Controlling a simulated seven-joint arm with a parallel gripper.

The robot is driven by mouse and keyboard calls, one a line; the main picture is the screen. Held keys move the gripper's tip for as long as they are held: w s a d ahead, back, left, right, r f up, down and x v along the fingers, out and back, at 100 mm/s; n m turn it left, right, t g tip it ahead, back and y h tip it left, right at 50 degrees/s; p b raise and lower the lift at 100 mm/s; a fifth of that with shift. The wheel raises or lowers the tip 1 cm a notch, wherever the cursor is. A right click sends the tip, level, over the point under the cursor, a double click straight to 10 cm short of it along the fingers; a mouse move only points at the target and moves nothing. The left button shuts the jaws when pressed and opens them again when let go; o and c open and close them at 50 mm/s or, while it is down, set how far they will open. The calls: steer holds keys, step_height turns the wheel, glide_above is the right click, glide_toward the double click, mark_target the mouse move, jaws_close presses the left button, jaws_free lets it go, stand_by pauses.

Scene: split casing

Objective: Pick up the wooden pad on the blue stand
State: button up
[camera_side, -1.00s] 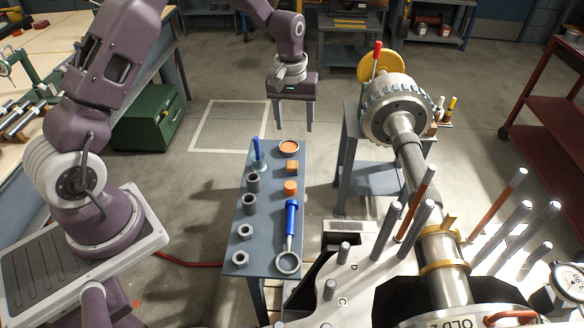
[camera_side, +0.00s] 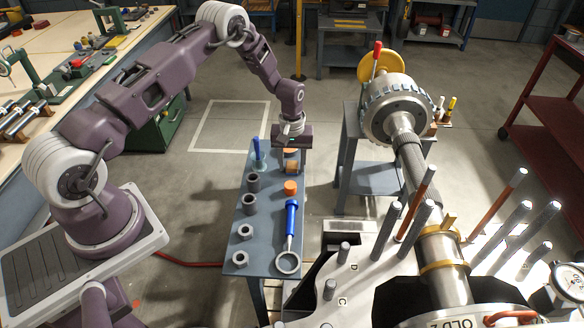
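The blue stand (camera_side: 265,215) is a narrow blue-grey table in the middle. The wooden pad (camera_side: 291,168) is a small orange-brown block near its far end, partly covered by my gripper. My gripper (camera_side: 291,168) points down over the far end of the stand, with its fingertips at the pad. The fingers are small and partly hidden here, so I cannot tell whether they touch the pad or grip it. The pad appears to be still at the level of the stand top.
An orange round part (camera_side: 290,187) stands just in front of the pad, and a blue-handled ring tool (camera_side: 291,220) lies nearer. Dark grey sleeves (camera_side: 252,182), nuts (camera_side: 240,259) and an upright blue-handled item (camera_side: 258,155) line the left side. A large shaft assembly (camera_side: 410,160) is at right.

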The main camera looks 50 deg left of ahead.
mark_target(292, 164)
jaws_close()
step_height(292, 164, up, 10)
steer(key=shift+c, duration=1.9)
jaws_free()
jaws_close()
